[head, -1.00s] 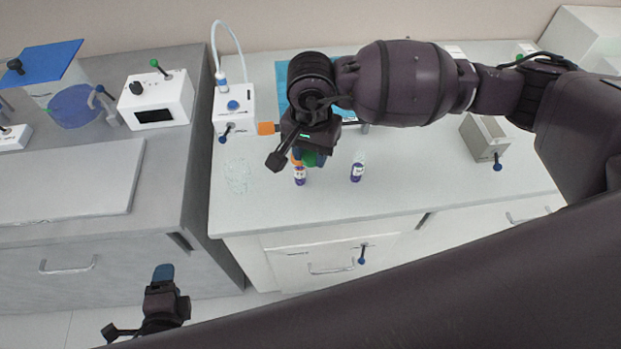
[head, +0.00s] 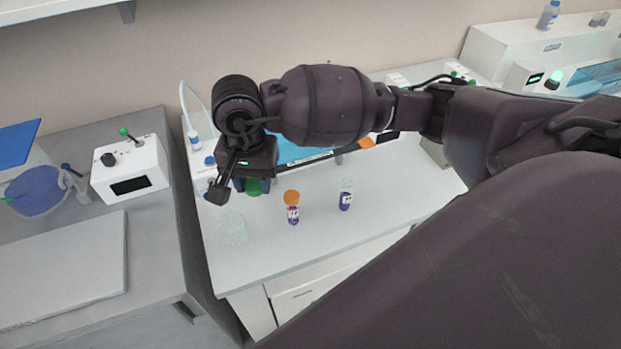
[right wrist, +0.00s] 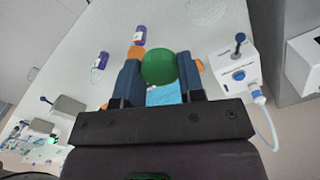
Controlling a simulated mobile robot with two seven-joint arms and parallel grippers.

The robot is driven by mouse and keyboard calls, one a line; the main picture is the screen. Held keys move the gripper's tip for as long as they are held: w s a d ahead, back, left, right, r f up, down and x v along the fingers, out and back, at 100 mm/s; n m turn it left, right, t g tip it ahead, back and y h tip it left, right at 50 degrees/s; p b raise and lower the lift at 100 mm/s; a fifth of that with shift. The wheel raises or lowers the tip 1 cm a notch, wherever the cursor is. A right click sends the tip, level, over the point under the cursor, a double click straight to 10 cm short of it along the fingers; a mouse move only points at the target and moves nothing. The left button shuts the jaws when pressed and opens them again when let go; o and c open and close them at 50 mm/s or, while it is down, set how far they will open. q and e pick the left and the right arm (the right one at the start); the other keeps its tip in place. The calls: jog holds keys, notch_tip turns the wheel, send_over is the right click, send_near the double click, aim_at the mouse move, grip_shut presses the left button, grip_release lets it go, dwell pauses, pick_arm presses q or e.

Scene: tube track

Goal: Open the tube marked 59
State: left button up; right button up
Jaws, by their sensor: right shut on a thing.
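My right gripper (head: 254,186) is shut on a round green thing (right wrist: 159,67), which looks like a cap; it also shows in the head view (head: 253,187). The gripper is above the white bench, left of two small tubes and apart from them. One tube (head: 293,214) stands upright with an orange cap (head: 291,197) and a purple-and-white label. The other tube (head: 346,199), to its right, has a purple lower part and a clear top with no coloured cap visible. The numbers on the labels are too small to read. My left gripper is out of view.
A clear, faint object (head: 232,229) lies on the white bench (head: 290,252) left of the tubes. A white device (head: 131,170) with a green-tipped lever and a blue bowl (head: 35,190) stand on the grey bench. The bench front near the tubes is clear.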

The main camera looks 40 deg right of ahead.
jog(key=shift+s+d, duration=0.1)
jog(key=shift+d, duration=0.25)
jog(key=shift+d+f, duration=0.1)
jog(key=shift+f, duration=0.1)
send_over(269, 243)
notch_tip(269, 243, down, 14)
jog(key=shift+f, duration=0.15)
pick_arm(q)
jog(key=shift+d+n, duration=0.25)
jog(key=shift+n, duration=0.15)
pick_arm(e)
jog(key=shift+d+f, duration=0.1)
jog(key=shift+f, duration=2.55)
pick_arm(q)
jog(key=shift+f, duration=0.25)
pick_arm(e)
jog(key=shift+f, duration=0.25)
jog(key=o, duration=1)
jog(key=shift+r, duration=0.1)
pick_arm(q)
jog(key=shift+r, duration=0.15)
